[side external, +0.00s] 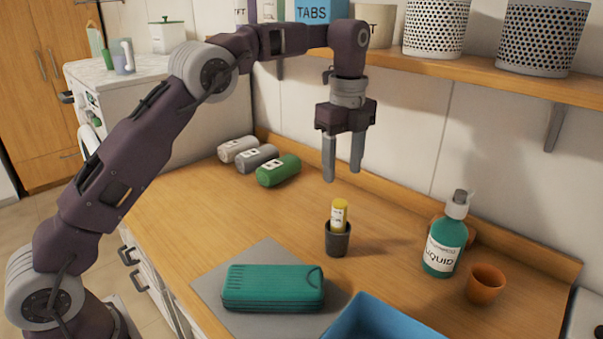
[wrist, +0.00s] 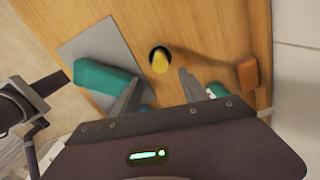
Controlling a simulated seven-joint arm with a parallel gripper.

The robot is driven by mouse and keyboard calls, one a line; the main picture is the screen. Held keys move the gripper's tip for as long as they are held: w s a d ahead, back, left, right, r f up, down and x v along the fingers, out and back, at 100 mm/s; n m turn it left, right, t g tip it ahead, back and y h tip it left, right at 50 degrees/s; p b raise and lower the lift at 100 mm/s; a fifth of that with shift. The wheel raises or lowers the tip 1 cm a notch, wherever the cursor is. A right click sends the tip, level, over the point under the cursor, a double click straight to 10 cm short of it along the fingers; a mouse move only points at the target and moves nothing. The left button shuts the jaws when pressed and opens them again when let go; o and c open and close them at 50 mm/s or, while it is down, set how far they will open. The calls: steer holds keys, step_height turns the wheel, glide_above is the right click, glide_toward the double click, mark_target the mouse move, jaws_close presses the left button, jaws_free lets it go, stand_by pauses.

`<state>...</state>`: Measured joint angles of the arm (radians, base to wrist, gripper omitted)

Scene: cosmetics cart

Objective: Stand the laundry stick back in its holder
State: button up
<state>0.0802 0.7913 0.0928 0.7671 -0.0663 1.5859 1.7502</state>
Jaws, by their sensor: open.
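The laundry stick (side external: 339,214), yellow with a white label, stands upright in a small dark cup-shaped holder (side external: 338,240) on the wooden counter. In the wrist view the yellow stick (wrist: 160,62) shows from above, with the dark rim of the holder around it. My gripper (side external: 342,175) is open and empty, its fingers pointing down. It is above the stick and apart from it. In the wrist view my gripper (wrist: 157,90) has its fingers spread, with the stick beyond the gap between them.
A teal case (side external: 272,288) lies on a grey mat (side external: 215,279) in front of the holder. A blue bin (side external: 380,318) is at the front edge. A liquid bottle (side external: 444,240) and orange cup (side external: 485,284) stand right. Several rolled bundles (side external: 278,171) lie behind; a shelf (side external: 480,72) runs above.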

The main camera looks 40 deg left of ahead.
steer(key=s+a+r+n+t, duration=0.1)
steer(key=s+r+n+t, duration=0.1)
steer(key=s+r+n, duration=0.45)
steer(key=s+a+r+n+t, duration=0.1)
steer(key=s+r+n, duration=0.3)
steer(key=s, duration=0.6)
steer(key=s+f+n+t, duration=0.1)
steer(key=s+f+n, duration=0.3)
steer(key=s, duration=0.5)
steer(key=s+f+n+t, duration=0.1)
steer(key=s+f+n, duration=0.2)
steer(key=s, duration=0.6)
steer(key=n, duration=0.2)
steer(key=shift+s+a+f+n+t, duration=0.2)
steer(key=shift+s+f+n+t, duration=0.1)
steer(key=shift+s+f+n, duration=0.1)
